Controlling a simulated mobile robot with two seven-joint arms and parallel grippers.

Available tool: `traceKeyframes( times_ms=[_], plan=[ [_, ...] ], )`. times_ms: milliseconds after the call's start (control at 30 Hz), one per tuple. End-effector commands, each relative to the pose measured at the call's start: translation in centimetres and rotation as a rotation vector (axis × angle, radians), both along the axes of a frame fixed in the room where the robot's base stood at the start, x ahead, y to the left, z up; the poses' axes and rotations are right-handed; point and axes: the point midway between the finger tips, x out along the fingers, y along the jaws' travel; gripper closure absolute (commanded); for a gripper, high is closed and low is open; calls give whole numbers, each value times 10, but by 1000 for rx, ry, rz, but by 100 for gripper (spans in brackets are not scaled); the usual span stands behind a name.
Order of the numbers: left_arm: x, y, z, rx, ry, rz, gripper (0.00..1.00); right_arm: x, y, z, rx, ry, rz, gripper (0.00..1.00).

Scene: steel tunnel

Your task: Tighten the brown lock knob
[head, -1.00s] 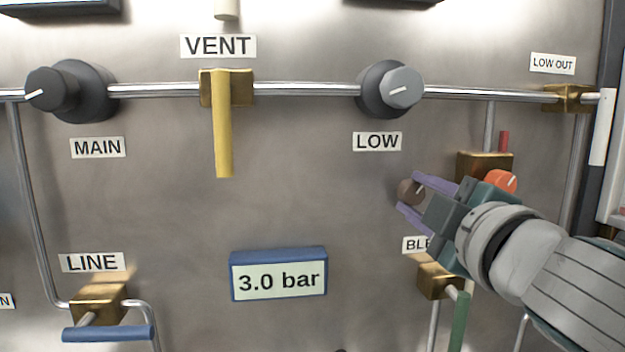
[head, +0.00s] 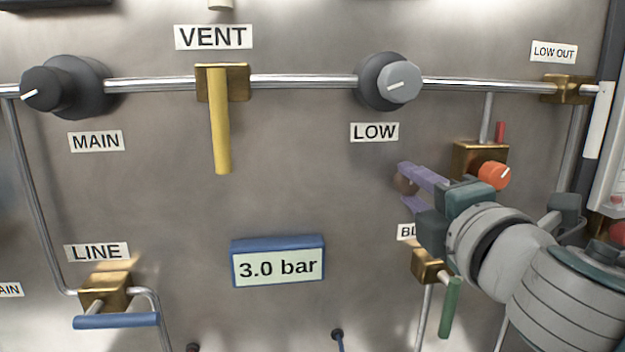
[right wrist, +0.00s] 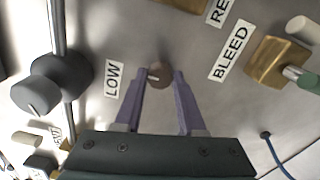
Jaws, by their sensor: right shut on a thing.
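The brown lock knob (head: 405,186) is a small round knob on the steel panel, below the LOW label. My right gripper (head: 403,184) has its purple fingers on either side of it and is shut on it. In the head view the fingers and wrist partly cover the knob. In the right wrist view the knob (right wrist: 160,75) sits between the two fingertips (right wrist: 160,78), and its pale mark points left. My left gripper is not in view.
The grey LOW knob (head: 400,82) is above. An orange knob (head: 494,175) on a brass block is close beside my right gripper. The green-handled valve (head: 450,307) is below my wrist. A gauge (head: 278,264) reads 3.0 bar. Bare panel lies left of the gripper.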

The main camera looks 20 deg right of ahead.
Motion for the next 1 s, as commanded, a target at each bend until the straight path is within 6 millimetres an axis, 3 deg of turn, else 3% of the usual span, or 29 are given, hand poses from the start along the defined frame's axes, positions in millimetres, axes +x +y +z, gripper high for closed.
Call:
traceKeyframes(
  times_ms=[433,467,500,733,1000],
  plan=[
    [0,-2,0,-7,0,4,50,0,0,0,-13,3,2,100],
    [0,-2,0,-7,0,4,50,0,0,0,-13,3,2,60],
    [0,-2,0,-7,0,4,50,0,0,0,-13,3,2,55],
    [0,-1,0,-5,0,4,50,0,0,0,-11,3,1,31],
    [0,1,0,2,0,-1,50,-2,1,-1,-10,3,1,31]
  ],
)
